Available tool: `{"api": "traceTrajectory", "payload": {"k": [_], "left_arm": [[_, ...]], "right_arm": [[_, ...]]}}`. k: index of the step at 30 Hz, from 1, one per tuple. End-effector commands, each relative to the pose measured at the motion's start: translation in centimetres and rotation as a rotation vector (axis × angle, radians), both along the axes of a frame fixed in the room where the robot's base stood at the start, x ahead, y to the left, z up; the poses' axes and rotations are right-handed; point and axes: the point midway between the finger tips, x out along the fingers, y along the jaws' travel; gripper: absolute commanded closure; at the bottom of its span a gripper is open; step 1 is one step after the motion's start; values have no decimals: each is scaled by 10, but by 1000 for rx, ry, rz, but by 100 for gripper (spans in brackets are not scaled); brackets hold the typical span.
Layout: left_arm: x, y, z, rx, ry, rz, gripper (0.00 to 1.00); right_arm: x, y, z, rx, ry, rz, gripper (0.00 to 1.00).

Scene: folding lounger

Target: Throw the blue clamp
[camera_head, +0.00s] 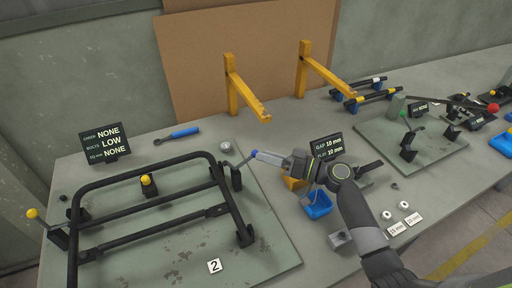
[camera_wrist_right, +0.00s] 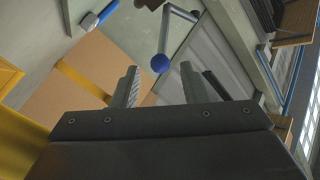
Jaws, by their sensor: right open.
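The blue clamp (camera_head: 236,178) stands at the right side of the black tubular frame, its dark lever tilted up to a blue ball knob (camera_head: 254,154). My right gripper (camera_head: 262,157) reaches in from the right, its fingertips close to the knob. In the right wrist view the blue knob (camera_wrist_right: 160,63) on its grey lever shows in the gap between the two fingers of my right gripper (camera_wrist_right: 158,80). The jaws are open, with room on both sides of the knob. Whether a finger touches it I cannot tell. My left gripper is not in view.
The black frame (camera_head: 150,166) lies on a green plate with two yellow-knobbed clamps (camera_head: 146,180). A blue bin (camera_head: 318,205) sits below my right arm. Yellow brackets (camera_head: 240,92) stand at the back.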

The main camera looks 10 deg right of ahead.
Motion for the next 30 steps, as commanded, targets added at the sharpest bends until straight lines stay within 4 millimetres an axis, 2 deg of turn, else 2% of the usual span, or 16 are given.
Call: {"api": "traceTrajectory", "payload": {"k": [3, 7, 19, 28, 30], "left_arm": [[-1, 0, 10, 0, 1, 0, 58], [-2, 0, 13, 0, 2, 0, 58], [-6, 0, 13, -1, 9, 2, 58], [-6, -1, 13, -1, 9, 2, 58], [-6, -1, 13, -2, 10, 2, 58]], "right_arm": [[12, 17, 3, 3, 0, 1, 60], [19, 27, 1, 2, 1, 1, 60], [22, 32, 0, -1, 0, 1, 61], [22, 32, 0, -1, 0, 1, 100], [22, 32, 0, -1, 0, 1, 100]]}}
